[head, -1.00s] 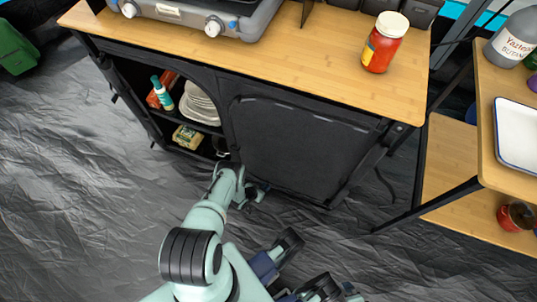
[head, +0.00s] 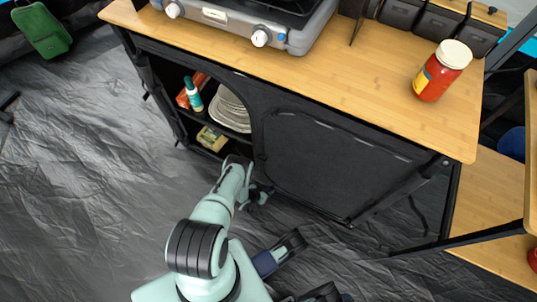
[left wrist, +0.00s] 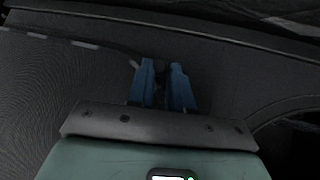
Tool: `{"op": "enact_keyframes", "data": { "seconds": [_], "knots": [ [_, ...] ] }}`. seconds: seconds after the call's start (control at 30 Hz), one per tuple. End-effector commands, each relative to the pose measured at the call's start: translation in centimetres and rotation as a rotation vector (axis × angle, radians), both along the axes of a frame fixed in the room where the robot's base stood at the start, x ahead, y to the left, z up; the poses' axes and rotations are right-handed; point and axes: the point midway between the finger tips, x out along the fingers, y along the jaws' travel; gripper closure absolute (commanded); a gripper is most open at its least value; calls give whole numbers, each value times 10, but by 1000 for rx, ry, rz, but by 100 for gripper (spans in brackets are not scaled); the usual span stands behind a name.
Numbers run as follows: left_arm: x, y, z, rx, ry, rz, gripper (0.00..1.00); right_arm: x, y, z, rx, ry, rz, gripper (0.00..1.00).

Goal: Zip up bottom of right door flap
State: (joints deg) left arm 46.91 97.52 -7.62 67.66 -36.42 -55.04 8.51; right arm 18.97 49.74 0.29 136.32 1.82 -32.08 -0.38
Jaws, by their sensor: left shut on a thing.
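The right door flap (head: 330,165) is a black fabric panel covering the right half of the camp cabinet's front. It hangs closed across that opening, with its seam curving round the left side. My left gripper (head: 261,193) is low at the flap's bottom left corner, close to the floor. In the left wrist view its blue fingers (left wrist: 163,72) are close together on a small dark thing against the black fabric, seemingly the zipper pull. The pull is mostly hidden between the fingers. Pale dashes show along a seam at the left of that view.
The cabinet's open left side holds stacked plates (head: 229,110), a teal-capped bottle (head: 193,94) and a yellowish box (head: 211,139). A stove (head: 245,22) and a red jar (head: 442,70) stand on the wooden top (head: 300,75). The wrinkled dark floor (head: 75,200) is free at left.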

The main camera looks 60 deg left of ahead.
Motion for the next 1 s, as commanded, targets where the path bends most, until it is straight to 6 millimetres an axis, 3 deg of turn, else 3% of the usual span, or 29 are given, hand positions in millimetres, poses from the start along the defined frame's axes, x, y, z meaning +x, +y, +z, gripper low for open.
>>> {"op": "enact_keyframes", "data": {
  "seconds": [0.2,0.23,0.3,0.67,0.9,1.0],
  "knots": [
    [-3,5,-1,6,8,8,100,0,0,0,0,0,0,0],
    [-3,5,-1,6,8,8,74,0,0,0,0,0,0,0],
    [-3,5,-1,7,7,7,53,0,0,0,0,0,0,0],
    [-4,3,2,3,5,4,53,3,0,3,0,-9,0,0],
    [-27,0,29,3,5,5,53,27,6,34,-2,-94,7,0],
    [-45,-2,47,2,5,7,53,10,15,46,21,-52,24,0]
  ]
}}
